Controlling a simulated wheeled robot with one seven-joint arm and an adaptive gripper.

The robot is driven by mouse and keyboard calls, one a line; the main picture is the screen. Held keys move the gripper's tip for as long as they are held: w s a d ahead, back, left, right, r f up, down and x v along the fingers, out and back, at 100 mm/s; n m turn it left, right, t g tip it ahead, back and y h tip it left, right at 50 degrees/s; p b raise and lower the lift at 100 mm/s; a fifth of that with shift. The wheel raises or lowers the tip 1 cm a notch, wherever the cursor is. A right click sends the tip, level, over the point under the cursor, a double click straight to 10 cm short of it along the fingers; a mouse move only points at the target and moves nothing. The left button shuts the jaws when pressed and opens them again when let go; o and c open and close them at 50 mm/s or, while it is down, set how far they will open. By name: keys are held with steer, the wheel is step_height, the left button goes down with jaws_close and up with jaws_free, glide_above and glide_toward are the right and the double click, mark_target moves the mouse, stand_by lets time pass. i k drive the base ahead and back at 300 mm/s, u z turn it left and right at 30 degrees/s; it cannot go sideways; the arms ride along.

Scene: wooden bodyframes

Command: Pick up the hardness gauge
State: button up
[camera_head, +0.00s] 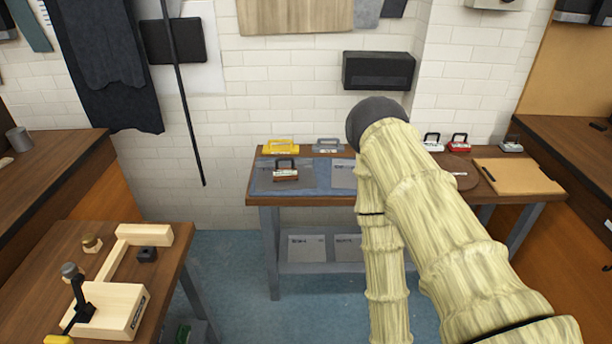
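I cannot tell for sure which thing is the hardness gauge. Several small handled devices stand on the far workbench (320,200). They are a yellow one (281,147), a grey one (327,146), a brown-red and white one (285,172), a white and red one (432,144), a red one (459,143) and a dark grey one (511,146). The brown-red one sits in front of the yellow one, on a grey sheet. My pale, ridged arm rises at the right and hides the bench's middle. My gripper is not in view.
A wooden side table at lower left holds a pale wood block with a black clamp (85,305), a wood piece (145,235) and a small black block (147,254). A clipboard-like board (517,178) lies on the bench's right. Blue floor (235,270) is clear between the tables.

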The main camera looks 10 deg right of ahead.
mark_target(287, 173)
steer(key=z, duration=0.3)
steer(key=i, duration=0.55)
steer(key=u, duration=1)
